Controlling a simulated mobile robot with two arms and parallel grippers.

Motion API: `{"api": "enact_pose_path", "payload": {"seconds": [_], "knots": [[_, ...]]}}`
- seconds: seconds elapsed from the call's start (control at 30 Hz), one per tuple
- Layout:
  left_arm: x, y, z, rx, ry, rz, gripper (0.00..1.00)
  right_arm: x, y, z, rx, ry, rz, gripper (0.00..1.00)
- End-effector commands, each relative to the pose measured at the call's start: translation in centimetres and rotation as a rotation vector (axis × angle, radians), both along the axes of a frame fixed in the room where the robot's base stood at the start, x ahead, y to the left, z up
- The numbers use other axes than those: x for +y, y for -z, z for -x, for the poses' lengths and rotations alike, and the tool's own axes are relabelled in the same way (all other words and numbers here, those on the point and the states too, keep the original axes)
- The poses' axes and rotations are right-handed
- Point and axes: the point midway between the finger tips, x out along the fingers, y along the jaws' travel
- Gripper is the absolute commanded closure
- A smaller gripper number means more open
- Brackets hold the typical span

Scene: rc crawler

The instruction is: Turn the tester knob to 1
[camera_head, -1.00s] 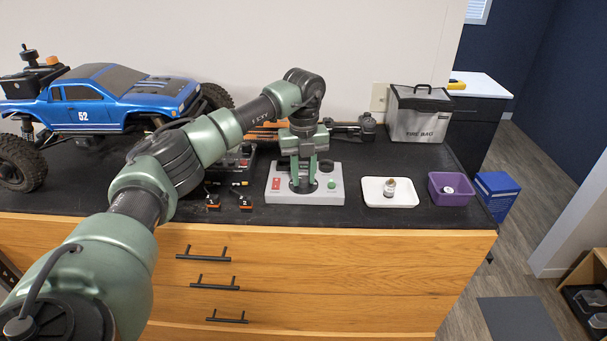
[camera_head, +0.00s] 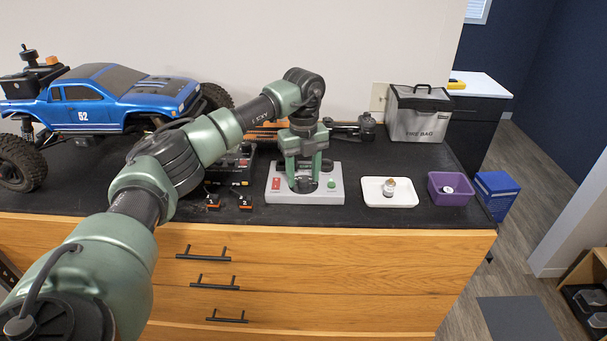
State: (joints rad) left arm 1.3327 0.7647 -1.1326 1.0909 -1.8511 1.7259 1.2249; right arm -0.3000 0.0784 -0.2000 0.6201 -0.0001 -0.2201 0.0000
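The tester (camera_head: 328,193) is a light grey box with a red switch (camera_head: 276,184) on its left and a green button (camera_head: 331,183) on its right. It sits near the front edge of the dark countertop. My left gripper (camera_head: 304,182) points down over the middle of the tester, with its two green fingers apart. The dark round knob area (camera_head: 304,187) lies between and below the fingertips. The fingers hide most of the knob, so its pointer and the number it points at cannot be read. I see no clear contact between the fingers and the knob. My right gripper is out of view.
A blue crawler truck (camera_head: 110,95) stands at the left. Two small orange-and-black pieces (camera_head: 245,203) lie left of the tester. To its right are a white tray (camera_head: 402,199) holding a small item, a purple bin (camera_head: 457,198) and a grey bag (camera_head: 417,122) behind.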

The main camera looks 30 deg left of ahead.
Motion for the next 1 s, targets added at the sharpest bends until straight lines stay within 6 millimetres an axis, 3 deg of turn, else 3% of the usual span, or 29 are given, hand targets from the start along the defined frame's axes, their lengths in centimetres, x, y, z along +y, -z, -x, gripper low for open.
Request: {"api": "enact_pose_path", "payload": {"seconds": [0.37,0.73,1.0], "knots": [[0.0,-0.4,0.0,0.000,0.001,0.000,0.52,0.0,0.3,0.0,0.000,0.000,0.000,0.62],[-0.1,-6.3,-0.1,-0.002,0.001,0.000,0.52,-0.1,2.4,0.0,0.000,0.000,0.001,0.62],[0.0,-7.8,0.0,0.000,0.000,0.000,0.52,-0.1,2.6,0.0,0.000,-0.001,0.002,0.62]]}}
